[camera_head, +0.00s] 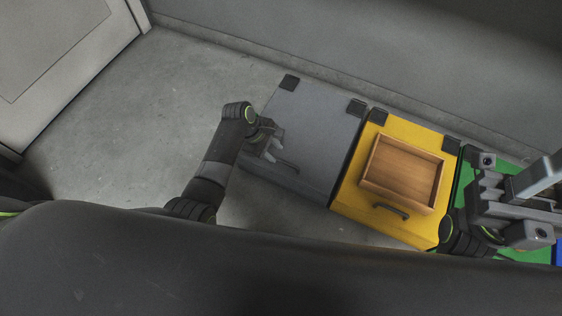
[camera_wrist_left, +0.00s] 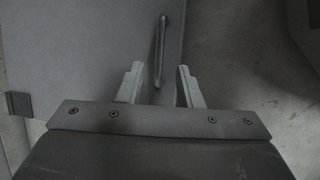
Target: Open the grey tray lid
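The grey tray lid (camera_head: 320,130) lies flat and closed, left of the yellow lid in the head view. Its dark bar handle (camera_head: 287,166) is near its front edge. My left gripper (camera_head: 276,146) is over the lid close to the handle. In the left wrist view the gripper (camera_wrist_left: 158,80) is open, and the handle (camera_wrist_left: 160,45) stands between and just beyond its fingertips, apart from both. The grey lid (camera_wrist_left: 90,50) fills the left of that view. My right gripper (camera_head: 515,210) is at the right of the head view; its fingertips are not clear.
A yellow lid (camera_head: 360,203) with a handle carries an open wooden box (camera_head: 405,172). A green lid (camera_head: 467,178) and a blue one (camera_head: 558,252) lie further right, partly hidden by my right arm. Bare floor (camera_head: 170,100) is free on the left, and a wall runs behind.

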